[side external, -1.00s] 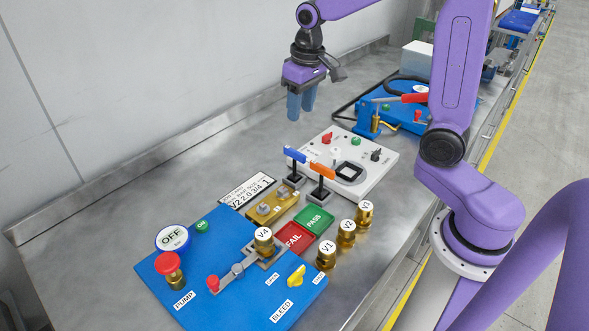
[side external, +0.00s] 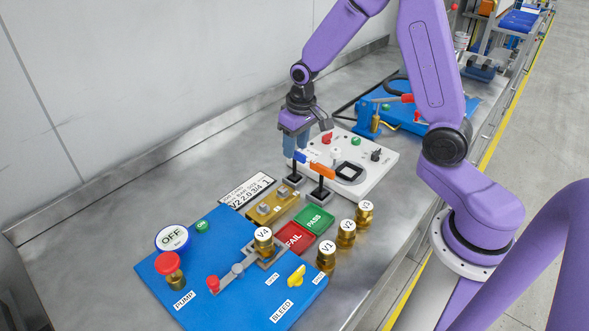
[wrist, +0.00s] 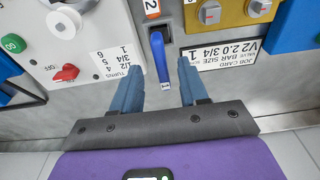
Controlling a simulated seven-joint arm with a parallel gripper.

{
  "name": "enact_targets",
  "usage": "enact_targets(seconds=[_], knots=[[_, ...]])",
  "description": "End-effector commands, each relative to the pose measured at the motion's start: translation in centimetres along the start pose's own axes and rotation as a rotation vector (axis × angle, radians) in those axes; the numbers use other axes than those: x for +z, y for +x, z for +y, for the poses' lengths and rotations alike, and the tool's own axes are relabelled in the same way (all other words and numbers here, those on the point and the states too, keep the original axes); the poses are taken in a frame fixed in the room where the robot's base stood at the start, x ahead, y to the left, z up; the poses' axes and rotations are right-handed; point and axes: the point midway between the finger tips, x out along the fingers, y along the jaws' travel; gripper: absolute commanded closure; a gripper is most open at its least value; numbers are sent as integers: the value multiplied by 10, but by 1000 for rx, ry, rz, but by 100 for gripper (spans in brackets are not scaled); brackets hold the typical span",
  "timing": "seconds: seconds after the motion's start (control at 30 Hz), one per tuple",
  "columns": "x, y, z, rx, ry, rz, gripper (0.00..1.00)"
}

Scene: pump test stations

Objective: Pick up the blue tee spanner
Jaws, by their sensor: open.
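The blue tee spanner (side external: 300,156) stands in a small black holder, its blue handle partly hidden by my gripper (side external: 294,148) in the side view. In the wrist view, the blue handle (wrist: 161,60) lies between the two open fingers of my gripper (wrist: 160,64), with a visible gap on each side. A small tag marked 1 is at its near end. My gripper is open and holds nothing. I cannot tell the exact height of the fingertips relative to the handle.
An orange-handled spanner (side external: 320,168) stands in its own holder close to the right. A grey-white panel (side external: 372,170) with knobs lies behind, a brass block (side external: 268,208) and job card (side external: 246,188) in front. Bare bench lies to the left.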

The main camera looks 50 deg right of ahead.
Motion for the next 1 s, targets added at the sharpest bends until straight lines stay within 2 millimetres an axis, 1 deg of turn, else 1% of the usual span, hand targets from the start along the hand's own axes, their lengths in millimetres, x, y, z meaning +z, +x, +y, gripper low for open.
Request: enact_targets(seconds=[0.13,0.4,0.5,0.63,0.83,0.87,0.9,0.97,1.0], knots=[[1,8,-1,0,0,-2,56],[3,42,-2,1,0,-3,56],[2,50,-2,1,0,-2,56],[2,53,-2,0,0,0,56],[2,53,-2,0,0,1,56],[2,53,-2,0,0,1,66],[2,53,-2,0,0,1,79],[2,53,-2,0,0,0,99],[2,53,-2,0,0,0,100]])
